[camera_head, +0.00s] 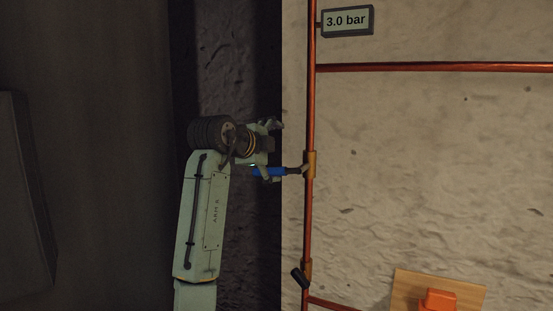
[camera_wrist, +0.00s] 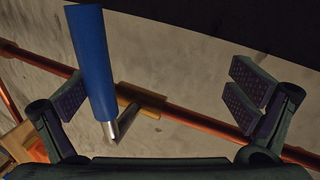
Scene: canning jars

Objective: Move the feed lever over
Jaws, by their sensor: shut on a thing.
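The feed lever has a blue handle (camera_head: 268,171) on a metal stem that runs to a brass valve body (camera_head: 310,164) on the vertical copper pipe. In the head view the lever points left, about level. My gripper (camera_head: 272,151) is at the handle, with the handle by its lower finger. In the wrist view the blue handle (camera_wrist: 90,60) lies close to the left finger of my gripper (camera_wrist: 160,98). The right finger stands well apart from it in the picture. The brass valve body (camera_wrist: 140,98) shows behind the stem. My gripper is shut on the lever.
A second valve with a black handle (camera_head: 300,278) sits lower on the copper pipe (camera_head: 309,120). A sign reading 3.0 bar (camera_head: 347,21) is at the top. An orange block (camera_head: 438,300) is on a wooden board (camera_head: 405,290) at lower right.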

